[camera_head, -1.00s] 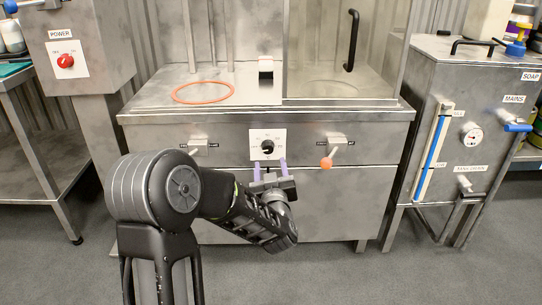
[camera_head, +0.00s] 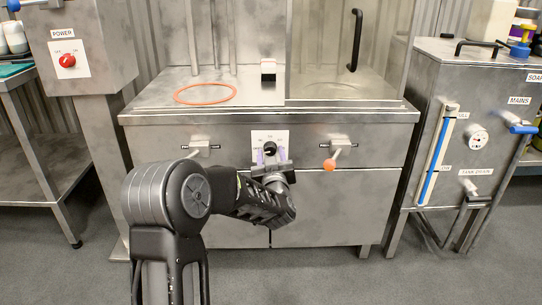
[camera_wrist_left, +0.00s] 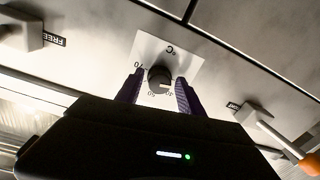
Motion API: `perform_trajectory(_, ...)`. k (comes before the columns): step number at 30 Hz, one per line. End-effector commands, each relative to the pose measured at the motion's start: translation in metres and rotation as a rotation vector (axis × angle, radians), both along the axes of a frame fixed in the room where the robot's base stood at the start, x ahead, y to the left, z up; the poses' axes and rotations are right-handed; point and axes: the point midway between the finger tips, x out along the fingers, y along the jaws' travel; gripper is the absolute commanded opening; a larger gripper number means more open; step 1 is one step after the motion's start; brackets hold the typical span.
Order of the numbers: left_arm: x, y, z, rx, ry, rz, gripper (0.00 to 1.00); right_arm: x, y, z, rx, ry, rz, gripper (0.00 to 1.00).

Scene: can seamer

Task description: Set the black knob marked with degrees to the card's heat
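The black knob (camera_head: 270,149) sits on a white dial plate (camera_head: 283,136) on the front of the steel machine. In the left wrist view the knob (camera_wrist_left: 159,79) has a pale pointer mark, and its plate (camera_wrist_left: 150,48) carries a °C sign and numbers. My left gripper (camera_head: 271,158) is in front of the plate. Its two purple fingers (camera_wrist_left: 157,92) stand open on either side of the knob's lower part, with gaps that look clear. Whether they touch it I cannot tell. My right gripper is out of view. No card can be made out.
Levers flank the dial: a grey one (camera_head: 201,147) on the left and one with an orange ball (camera_head: 330,164) on the right. A power box with a red knob (camera_head: 67,60) stands left. An orange ring (camera_head: 205,93) lies on top.

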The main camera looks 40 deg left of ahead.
Motion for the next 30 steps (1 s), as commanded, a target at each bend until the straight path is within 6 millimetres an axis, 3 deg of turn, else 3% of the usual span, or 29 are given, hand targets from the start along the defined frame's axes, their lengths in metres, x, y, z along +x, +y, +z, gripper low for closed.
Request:
perform_trajectory(16,-0.0002,-0.0001,0.0000,0.000,0.000,0.000,0.00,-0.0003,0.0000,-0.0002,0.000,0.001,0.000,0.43)
perform_trajectory(30,0.0001,-0.0007,0.0008,0.032,0.025,-0.001,0.00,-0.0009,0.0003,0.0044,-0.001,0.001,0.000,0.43)
